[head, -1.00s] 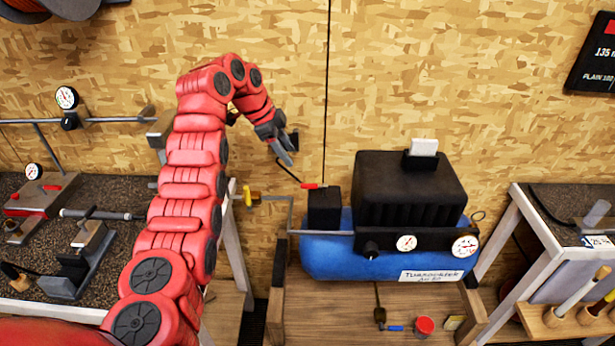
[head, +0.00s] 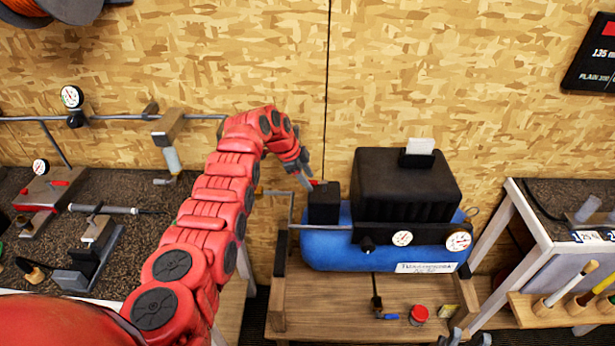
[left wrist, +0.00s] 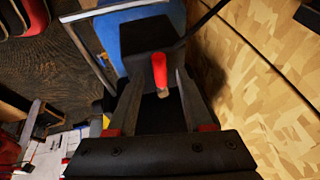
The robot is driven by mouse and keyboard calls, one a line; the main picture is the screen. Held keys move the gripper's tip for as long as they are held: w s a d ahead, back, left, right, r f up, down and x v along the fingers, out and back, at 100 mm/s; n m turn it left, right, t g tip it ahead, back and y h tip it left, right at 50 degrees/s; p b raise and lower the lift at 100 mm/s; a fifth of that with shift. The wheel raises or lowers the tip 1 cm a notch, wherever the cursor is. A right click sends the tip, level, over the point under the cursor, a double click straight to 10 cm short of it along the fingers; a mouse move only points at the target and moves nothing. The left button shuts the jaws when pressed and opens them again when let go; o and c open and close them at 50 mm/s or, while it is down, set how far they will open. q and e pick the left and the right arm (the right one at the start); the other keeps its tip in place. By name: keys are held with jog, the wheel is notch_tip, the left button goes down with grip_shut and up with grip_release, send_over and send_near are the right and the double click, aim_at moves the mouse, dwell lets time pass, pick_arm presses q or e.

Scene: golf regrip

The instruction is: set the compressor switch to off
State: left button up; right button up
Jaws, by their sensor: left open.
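The compressor is a blue tank (head: 325,250) with a large black housing (head: 405,190) on a wooden stand. A smaller black switch box (head: 324,203) stands at its left end, with a red lever (head: 318,183) at its top. My left gripper (head: 305,180) is just left of the box, beside the lever. In the left wrist view the red lever (left wrist: 159,72) lies between the open fingers of my left gripper (left wrist: 155,85), in front of the black box (left wrist: 146,35). I cannot tell whether a finger touches it.
Two gauges (head: 402,238) sit on the compressor front. A metal pipe (head: 290,215) runs left of the box. The OSB wall (head: 480,70) is close behind. Benches stand at left (head: 140,190) and right (head: 570,205). A red cap (head: 419,314) lies on the stand.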

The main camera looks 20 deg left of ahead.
pick_arm(q)
grip_shut()
jog(key=shift+w, duration=0.1)
dwell(1.2)
